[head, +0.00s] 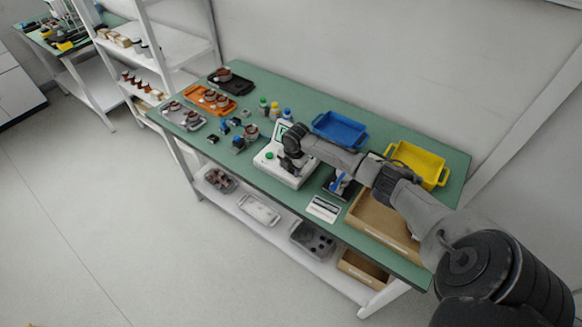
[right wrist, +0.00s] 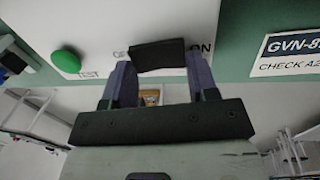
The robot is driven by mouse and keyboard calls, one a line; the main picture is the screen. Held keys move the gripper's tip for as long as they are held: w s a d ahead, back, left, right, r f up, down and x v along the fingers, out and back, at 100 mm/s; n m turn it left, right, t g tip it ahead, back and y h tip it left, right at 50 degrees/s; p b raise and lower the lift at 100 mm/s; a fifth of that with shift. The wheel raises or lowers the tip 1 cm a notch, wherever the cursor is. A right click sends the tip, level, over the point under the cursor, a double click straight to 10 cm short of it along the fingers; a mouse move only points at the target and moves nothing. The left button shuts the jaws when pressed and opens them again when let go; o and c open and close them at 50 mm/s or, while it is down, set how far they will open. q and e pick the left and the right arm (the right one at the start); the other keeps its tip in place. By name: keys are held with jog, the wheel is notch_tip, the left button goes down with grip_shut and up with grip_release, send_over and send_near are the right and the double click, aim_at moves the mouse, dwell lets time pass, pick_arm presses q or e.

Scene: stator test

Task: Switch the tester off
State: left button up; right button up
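The tester (head: 291,181) is a white box with a small upright screen (head: 281,130) on the green bench. My right gripper (head: 287,163) is down at its top panel. In the right wrist view the black switch bar (right wrist: 158,54) lies between my fingertips (right wrist: 160,68). Both fingers appear to touch its ends, so the gripper looks shut on it. The bar partly covers the OFF label on its left and sits beside the ON label (right wrist: 200,49) on its right. The green TEST button (right wrist: 66,63) is further left, clear of the fingers. My left gripper is out of view.
A blue bin (head: 323,129) and a yellow bin (head: 441,165) stand behind my right arm. A cardboard box (head: 405,246) is at the bench's right front. An orange tray (head: 190,90) and a grey tray (head: 167,115) hold parts at left. A printed label (head: 323,207) lies near the front edge.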

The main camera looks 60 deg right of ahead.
jog(key=c, duration=0.4)
jog(key=shift+w+g, duration=0.25)
jog(key=shift+g, duration=0.35)
jog(key=shift+w+f+g, duration=0.1)
jog(key=shift+g, duration=0.8)
jog(key=o, duration=0.9)
